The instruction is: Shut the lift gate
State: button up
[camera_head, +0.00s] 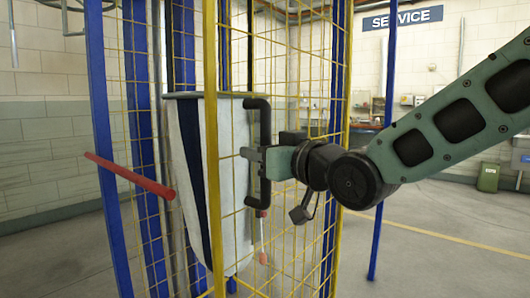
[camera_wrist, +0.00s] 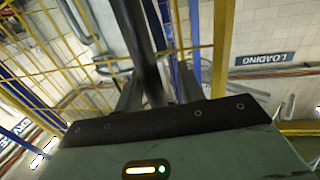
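The lift gate (camera_head: 210,100) is a tall yellow-framed wire mesh panel in the middle of the head view. A black upright bar handle (camera_head: 264,185) stands out from it. My gripper (camera_head: 263,155) reaches in from the right, with its fingers on either side of the handle at mid height. In the wrist view the handle (camera_wrist: 143,50) runs down between the two fingers (camera_wrist: 158,92), which look closed on it. The mesh and a post (camera_wrist: 222,60) show beyond. How far the gate stands open is unclear from these views.
A grey-white bag with a dark stripe (camera_head: 185,140) hangs behind the mesh. A red bar (camera_head: 130,175) sticks out at the left by a blue post (camera_head: 104,150). A green bin (camera_head: 488,177) stands far right. The floor at right is clear.

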jog(key=shift+d, duration=0.1)
jog(key=v, duration=1.7)
jog(key=shift+d, duration=0.15)
